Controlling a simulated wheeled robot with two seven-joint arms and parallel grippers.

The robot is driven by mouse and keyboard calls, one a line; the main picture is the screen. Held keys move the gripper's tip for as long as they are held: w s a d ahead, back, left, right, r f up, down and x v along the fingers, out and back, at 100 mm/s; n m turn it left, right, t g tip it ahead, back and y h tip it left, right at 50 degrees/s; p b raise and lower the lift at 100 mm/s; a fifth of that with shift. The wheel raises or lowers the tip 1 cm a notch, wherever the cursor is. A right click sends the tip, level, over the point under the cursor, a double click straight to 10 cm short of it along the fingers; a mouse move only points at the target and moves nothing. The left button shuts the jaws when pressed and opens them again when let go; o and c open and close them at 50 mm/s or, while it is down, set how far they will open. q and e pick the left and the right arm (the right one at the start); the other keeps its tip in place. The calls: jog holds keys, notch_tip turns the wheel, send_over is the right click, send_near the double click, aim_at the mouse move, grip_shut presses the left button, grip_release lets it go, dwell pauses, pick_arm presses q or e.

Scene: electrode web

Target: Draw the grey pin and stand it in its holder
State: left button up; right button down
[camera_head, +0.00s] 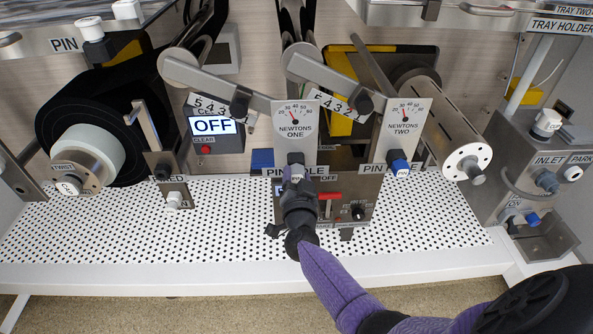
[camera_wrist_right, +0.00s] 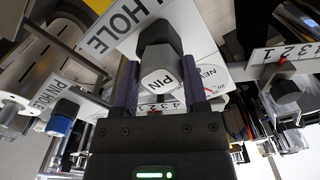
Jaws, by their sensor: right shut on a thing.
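The grey pin (camera_wrist_right: 160,72), a dark grey knob with a pale face lettered PIN, sits between the fingers of my right gripper (camera_wrist_right: 151,92) in the wrist view. In the head view the right gripper (camera_head: 295,175) is at the lower end of the NEWTONS ONE plate (camera_head: 295,126), at the PIN HOLE label. I cannot tell which fixture is the pin's holder. My left gripper is not in view.
A blue-capped pin (camera_head: 398,162) is at the NEWTONS TWO plate (camera_head: 402,125) on the right. A lever box with a red handle (camera_head: 329,196) stands close behind my right gripper. The black roll (camera_head: 75,115) is at left. The white perforated deck (camera_head: 130,235) is mostly clear in front.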

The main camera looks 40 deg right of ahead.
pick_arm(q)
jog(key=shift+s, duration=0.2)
pick_arm(e)
jog(key=shift+w+d, duration=0.1)
jog(key=shift+w, duration=0.05)
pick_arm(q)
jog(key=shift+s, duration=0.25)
pick_arm(e)
jog(key=shift+c, duration=2.2)
grip_release()
jog(key=o, duration=0.4)
jog(key=shift+w, duration=0.1)
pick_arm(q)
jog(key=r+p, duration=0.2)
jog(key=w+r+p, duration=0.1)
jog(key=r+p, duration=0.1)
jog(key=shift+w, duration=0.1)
pick_arm(e)
jog(key=v, duration=0.9)
